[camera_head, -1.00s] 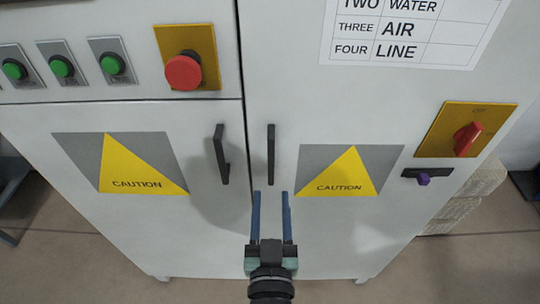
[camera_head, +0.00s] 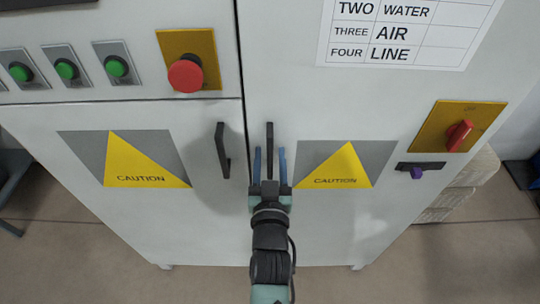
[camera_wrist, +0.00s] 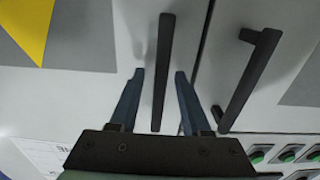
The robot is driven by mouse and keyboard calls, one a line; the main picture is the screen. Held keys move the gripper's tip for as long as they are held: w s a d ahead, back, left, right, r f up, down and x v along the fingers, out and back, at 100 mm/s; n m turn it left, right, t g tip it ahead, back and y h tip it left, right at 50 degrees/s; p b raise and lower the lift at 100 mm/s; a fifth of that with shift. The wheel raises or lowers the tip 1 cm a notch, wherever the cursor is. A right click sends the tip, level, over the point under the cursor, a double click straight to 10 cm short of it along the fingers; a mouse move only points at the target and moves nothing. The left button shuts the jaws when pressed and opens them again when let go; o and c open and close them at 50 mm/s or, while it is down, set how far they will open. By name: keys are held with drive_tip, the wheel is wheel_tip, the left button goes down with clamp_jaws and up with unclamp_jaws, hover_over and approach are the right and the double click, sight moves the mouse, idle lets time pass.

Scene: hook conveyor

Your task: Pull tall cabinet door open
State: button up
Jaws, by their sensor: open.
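The tall cabinet door (camera_head: 330,240) is the light grey right-hand door, and it looks shut. Its black vertical bar handle (camera_head: 270,133) is near its left edge. My gripper (camera_head: 269,153) is open, with its two blue fingers pointing at the door, one on each side of the handle. In the wrist view the same handle (camera_wrist: 163,50) runs between the open fingers of my gripper (camera_wrist: 160,73), with a gap on both sides. I cannot tell how deep the handle sits between the fingers.
A second black handle (camera_head: 222,150) is close by on the left door (camera_head: 130,220); it also shows in the wrist view (camera_wrist: 248,80). A red button (camera_head: 186,76) is at upper left.

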clamp_jaws()
idle(1.3)
